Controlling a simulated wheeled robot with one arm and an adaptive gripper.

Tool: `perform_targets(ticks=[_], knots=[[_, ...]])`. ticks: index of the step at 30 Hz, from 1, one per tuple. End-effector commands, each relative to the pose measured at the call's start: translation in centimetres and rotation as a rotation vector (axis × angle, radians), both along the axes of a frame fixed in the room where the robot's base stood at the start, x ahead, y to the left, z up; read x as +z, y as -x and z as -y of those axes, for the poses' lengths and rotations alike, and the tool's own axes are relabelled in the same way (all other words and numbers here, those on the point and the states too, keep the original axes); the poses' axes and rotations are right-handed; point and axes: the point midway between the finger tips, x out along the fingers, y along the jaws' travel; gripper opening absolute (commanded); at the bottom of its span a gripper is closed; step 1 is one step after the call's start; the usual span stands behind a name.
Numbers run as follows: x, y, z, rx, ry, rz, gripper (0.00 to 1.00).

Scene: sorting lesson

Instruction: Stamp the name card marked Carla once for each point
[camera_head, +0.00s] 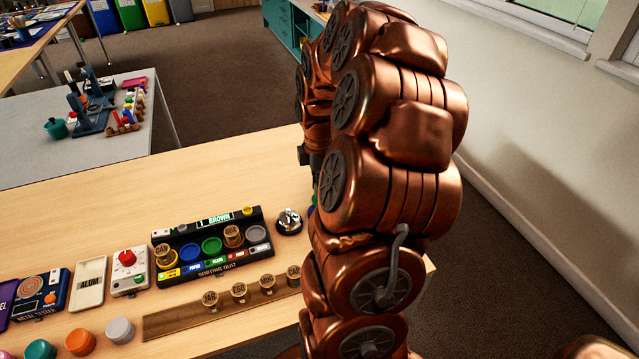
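I see no name card marked Carla and no stamp that I can make out. My copper arm fills the right half of the head view and hides part of the table. A dark part of my gripper (306,156) shows at the arm's left edge, above the table. Its fingers are hidden behind the arm, so I cannot tell whether they are open or hold anything. A small blue-green bit (311,209) of something shows on the table beside the arm. The rest of it is hidden.
The table's back is clear.

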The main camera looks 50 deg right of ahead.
Motion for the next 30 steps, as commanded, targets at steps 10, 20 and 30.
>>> perform_targets(ticks=[10,20,30], knots=[[-1.1,0.0,0.0,-0.001,0.000,0.000,0.02],[-2.9,0.1,0.0,-0.001,-0.001,-0.001,0.02],[-3.0,0.0,0.1,-0.001,0.000,0.000,0.02]])
